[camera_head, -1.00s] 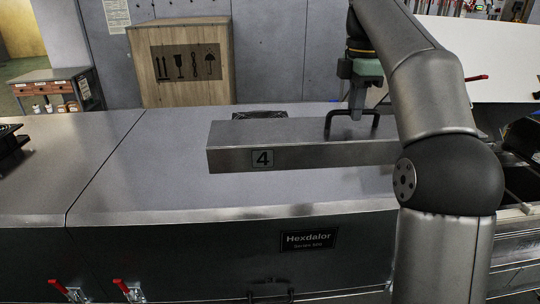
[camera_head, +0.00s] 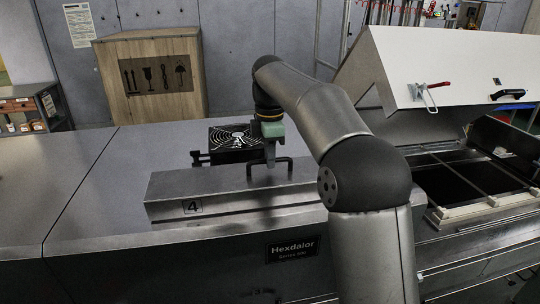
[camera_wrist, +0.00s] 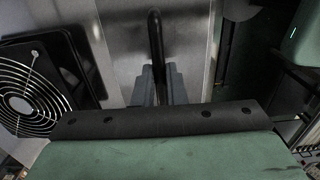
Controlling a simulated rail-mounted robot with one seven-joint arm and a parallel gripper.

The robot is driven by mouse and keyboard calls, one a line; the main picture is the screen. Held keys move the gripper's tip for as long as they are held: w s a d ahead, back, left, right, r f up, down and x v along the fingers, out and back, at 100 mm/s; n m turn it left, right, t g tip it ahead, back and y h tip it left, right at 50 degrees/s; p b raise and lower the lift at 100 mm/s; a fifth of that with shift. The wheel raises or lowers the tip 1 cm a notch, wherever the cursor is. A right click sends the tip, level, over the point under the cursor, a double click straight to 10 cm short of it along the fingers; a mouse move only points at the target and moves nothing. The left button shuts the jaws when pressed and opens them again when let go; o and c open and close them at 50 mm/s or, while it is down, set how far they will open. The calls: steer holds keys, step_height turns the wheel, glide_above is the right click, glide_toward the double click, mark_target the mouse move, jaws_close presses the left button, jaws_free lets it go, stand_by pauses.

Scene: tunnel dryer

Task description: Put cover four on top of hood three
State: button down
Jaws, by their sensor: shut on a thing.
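Cover four (camera_head: 230,197) is a long grey metal box with a "4" label (camera_head: 193,207) and a black bar handle. My gripper (camera_head: 270,165) is shut on this handle, which also shows between the fingers in the wrist view (camera_wrist: 155,40). The cover is level, low over the broad grey hood (camera_head: 110,215) with the "Hexdalor" plate. I cannot tell whether it touches the hood top. My arm hides its right end. No number shows on the hoods, so I cannot tell which is hood three.
A black fan (camera_head: 232,137) stands right behind the cover and shows at left in the wrist view (camera_wrist: 35,90). At right, a white lid (camera_head: 440,65) is raised over an open bay (camera_head: 450,185). A wooden crate (camera_head: 152,85) is at the back.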

steer(key=shift+f, duration=0.15)
steer(key=c, duration=1.5)
jaws_free()
steer(key=shift+f, duration=0.1)
